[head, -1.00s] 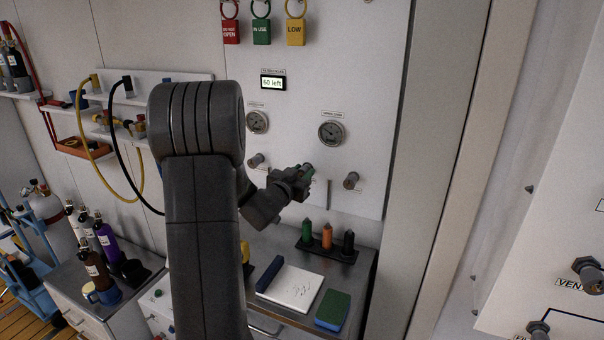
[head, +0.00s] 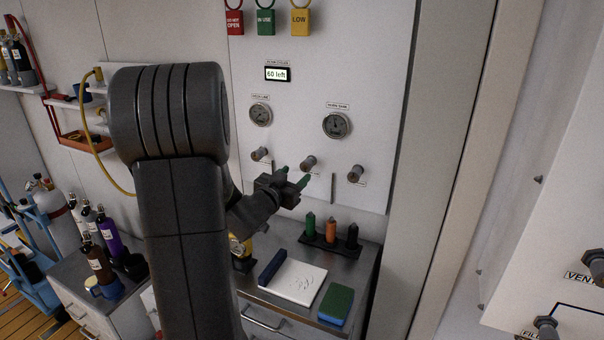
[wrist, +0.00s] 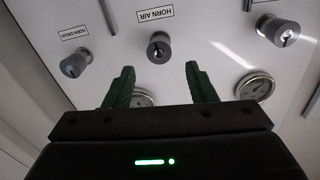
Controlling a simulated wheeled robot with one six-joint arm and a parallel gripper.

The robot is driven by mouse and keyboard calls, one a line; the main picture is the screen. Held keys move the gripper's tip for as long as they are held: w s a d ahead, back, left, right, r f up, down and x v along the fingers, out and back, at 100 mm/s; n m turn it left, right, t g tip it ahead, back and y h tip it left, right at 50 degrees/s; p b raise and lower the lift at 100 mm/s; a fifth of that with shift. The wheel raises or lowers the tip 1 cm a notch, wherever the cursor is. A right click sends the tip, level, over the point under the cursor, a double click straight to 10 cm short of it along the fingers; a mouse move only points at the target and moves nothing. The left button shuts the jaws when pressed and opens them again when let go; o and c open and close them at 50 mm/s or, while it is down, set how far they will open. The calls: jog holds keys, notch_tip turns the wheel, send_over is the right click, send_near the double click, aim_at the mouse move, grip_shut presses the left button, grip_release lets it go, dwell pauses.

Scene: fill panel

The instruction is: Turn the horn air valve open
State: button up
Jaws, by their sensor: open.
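The horn air valve (head: 308,163) is a grey round knob on the white panel, the middle one of three in the head view. In the wrist view the horn air valve (wrist: 159,47) sits beside its upside-down "HORN AIR" label (wrist: 155,14). My gripper (head: 295,177) is open and empty, just below and left of this knob in the head view. In the wrist view its green fingers (wrist: 160,85) point toward the panel, with the knob beyond their tips and between their lines. The fingers appear apart from the knob.
Similar knobs stand left (head: 260,153) and right (head: 355,173) of the valve. Below, a bench holds a marker rack (head: 318,242), a notepad (head: 296,281) and a green-blue sponge (head: 337,304).

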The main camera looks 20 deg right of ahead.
aim_at(305, 166)
jog(key=v, duration=0.6)
jog(key=shift+s+a+b, duration=0.2)
jog(key=shift+a+b, duration=0.15)
jog(key=shift+b, duration=0.1)
jog(key=p+x, duration=0.3)
jog(key=x, duration=1.1)
jog(key=shift+s, duration=0.1)
